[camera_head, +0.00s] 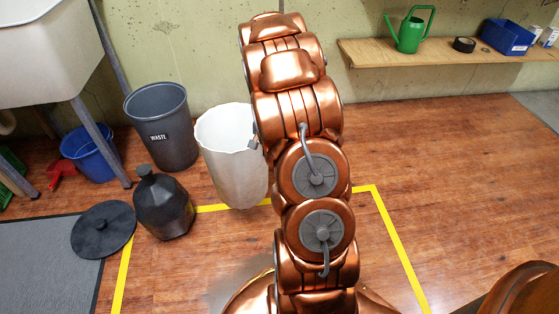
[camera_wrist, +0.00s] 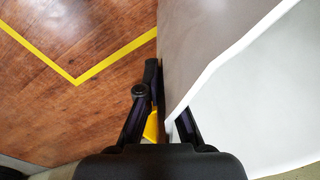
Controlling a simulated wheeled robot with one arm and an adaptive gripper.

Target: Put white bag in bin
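The white bag (camera_head: 229,160) is a tall, open-topped sack that stands upright near the yellow floor line, just left of my arm. It fills the right side of the wrist view, with its pale rim and inside (camera_wrist: 265,105) showing. The bin (camera_head: 162,126) is dark grey, marked WASTE, open at the top, and stands behind and left of the bag. My gripper (camera_wrist: 163,88) has one finger outside the bag's wall and the other inside its rim. The fingers lean together and appear closed on the wall; the inner fingertip is hidden.
A dark jug (camera_head: 163,205) and a round black lid (camera_head: 104,229) are left of the bag. A blue bucket (camera_head: 91,153) stands under the white sink (camera_head: 50,50). A wooden shelf (camera_head: 440,54) holds a green watering can (camera_head: 409,32). The right-hand floor is clear.

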